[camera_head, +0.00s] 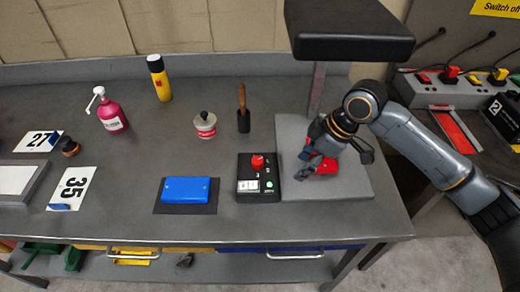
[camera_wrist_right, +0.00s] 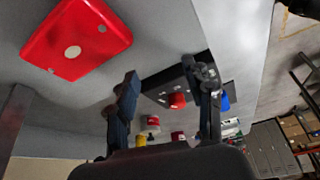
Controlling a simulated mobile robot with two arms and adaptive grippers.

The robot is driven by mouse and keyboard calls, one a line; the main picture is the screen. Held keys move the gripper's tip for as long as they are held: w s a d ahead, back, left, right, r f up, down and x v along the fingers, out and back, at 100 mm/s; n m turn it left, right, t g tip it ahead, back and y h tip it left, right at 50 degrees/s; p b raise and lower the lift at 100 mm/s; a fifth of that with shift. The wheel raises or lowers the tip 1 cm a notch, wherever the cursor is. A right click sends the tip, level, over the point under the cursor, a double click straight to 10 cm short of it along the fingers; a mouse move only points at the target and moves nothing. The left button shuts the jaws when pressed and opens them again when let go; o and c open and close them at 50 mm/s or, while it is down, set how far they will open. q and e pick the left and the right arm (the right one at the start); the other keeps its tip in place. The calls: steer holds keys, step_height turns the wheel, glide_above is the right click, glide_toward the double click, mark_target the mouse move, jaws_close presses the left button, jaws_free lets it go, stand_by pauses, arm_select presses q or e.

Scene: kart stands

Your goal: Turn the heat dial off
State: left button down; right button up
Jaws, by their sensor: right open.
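A black control box (camera_head: 257,192) stands on the bench, with a red dial (camera_head: 257,162), a white rocker switch (camera_head: 247,186) and a lit green lamp (camera_head: 269,184) on it. The dial also shows in the right wrist view (camera_wrist_right: 177,101), beyond and between the fingers. Its pointer setting is too small to read. My right gripper (camera_head: 304,164) is open, to the right of the box and apart from the dial, over the grey press base (camera_head: 345,185). Its spread fingers (camera_wrist_right: 163,78) show in the wrist view with nothing between them. My left gripper is not in view.
The black press head (camera_head: 350,45) overhangs my right gripper. A red piece (camera_head: 326,166) is partly hidden beside the gripper. A blue pad (camera_head: 186,190) lies left of the box. A wooden-handled tool (camera_head: 243,120) and a stamp-like pot (camera_head: 205,125) stand behind.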

mark_target(258, 160)
steer(key=a, duration=0.3)
steer(key=a+p, duration=0.1)
steer(key=a, duration=0.1)
steer(key=shift+w+a+r, duration=0.25)
steer(key=shift+w+r, duration=0.05)
steer(key=shift+w, duration=0.1)
steer(key=a, duration=0.1)
steer(key=w+a, duration=0.1)
steer(key=a, duration=0.1)
steer(key=a+p, duration=0.1)
steer(key=shift+w+a+f, duration=0.15)
steer(key=shift+w, duration=0.1)
steer(key=shift+w+a, duration=0.1)
steer(key=shift+a, duration=0.3)
steer(key=shift+f, duration=0.55)
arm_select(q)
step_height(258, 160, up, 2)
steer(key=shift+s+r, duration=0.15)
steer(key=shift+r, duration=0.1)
arm_select(e)
steer(key=shift+f, duration=0.1)
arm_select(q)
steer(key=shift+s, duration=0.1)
arm_select(e)
jaws_close()
arm_select(q)
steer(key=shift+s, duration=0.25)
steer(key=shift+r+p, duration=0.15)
steer(key=shift+p, duration=0.2)
